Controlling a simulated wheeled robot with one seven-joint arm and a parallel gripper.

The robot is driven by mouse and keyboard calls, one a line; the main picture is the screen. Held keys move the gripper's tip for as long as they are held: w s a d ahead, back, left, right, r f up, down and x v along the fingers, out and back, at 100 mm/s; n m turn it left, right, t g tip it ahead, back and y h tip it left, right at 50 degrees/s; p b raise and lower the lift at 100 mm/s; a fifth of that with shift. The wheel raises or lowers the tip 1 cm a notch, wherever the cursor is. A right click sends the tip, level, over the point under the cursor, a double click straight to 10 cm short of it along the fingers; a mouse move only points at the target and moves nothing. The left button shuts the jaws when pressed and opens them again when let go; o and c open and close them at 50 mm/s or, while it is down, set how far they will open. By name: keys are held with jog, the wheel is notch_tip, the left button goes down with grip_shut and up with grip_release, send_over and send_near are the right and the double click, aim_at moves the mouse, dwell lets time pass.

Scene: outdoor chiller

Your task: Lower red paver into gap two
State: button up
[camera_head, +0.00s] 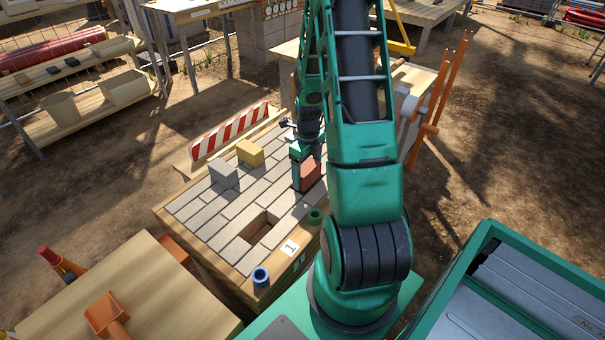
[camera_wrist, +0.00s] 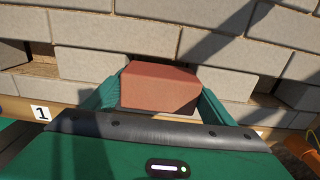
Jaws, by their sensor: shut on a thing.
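My gripper (camera_head: 304,164) is shut on the red paver (camera_head: 311,174), which sits between the two green fingers (camera_wrist: 160,95) in the wrist view. The red paver (camera_wrist: 160,85) is over the grey paving; its exact height is unclear. To its left is an open gap (camera_wrist: 38,62) beside the label "1" (camera_wrist: 40,112); this gap (camera_head: 258,228) also shows in the head view. To the paver's right, a dark gap (camera_wrist: 268,86) shows partly, near a mostly hidden white label (camera_wrist: 258,133). My arm hides that side in the head view.
A grey block (camera_head: 224,172) and a yellow block (camera_head: 250,153) stand on the paving to the left. A blue cup (camera_head: 261,277) and a green cup (camera_head: 315,216) are on the front wooden edge. A red-and-white striped barrier (camera_head: 230,130) lies behind.

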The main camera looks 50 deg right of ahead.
jog(key=shift+f, duration=0.3)
jog(key=shift+r, duration=0.2)
jog(key=o, duration=2.1)
jog(key=shift+c, duration=0.3)
jog(key=shift+w+r, duration=0.15)
jog(key=shift+r, duration=3.85)
